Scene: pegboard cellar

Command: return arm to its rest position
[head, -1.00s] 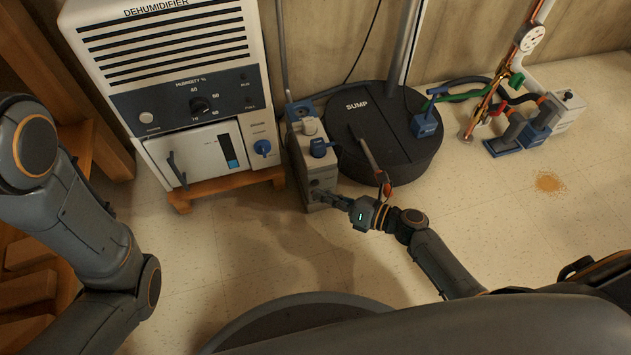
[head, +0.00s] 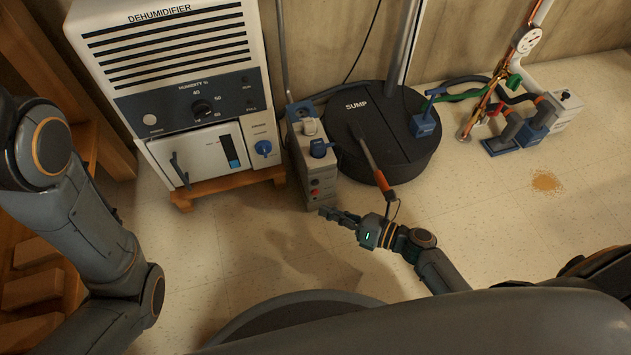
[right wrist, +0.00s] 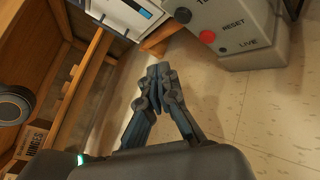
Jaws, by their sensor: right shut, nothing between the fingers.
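My right gripper (head: 326,211) is shut and empty, over the floor just in front of the grey control box (head: 318,185). In the right wrist view the right gripper's fingers (right wrist: 160,72) meet at their tips with nothing between them. The grey box also shows in the right wrist view (right wrist: 247,50), with a red button and the words RESET and LIVE, apart from the fingers. My left arm comes in along the left edge of the head view; its gripper is out of view.
A dehumidifier (head: 185,75) stands on a wooden stand (head: 225,184) at the left. A black sump lid (head: 395,150) lies behind the right gripper. Pipes and a blue valve unit (head: 535,118) stand at the back right. Wooden shelving (head: 35,285) is at the left.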

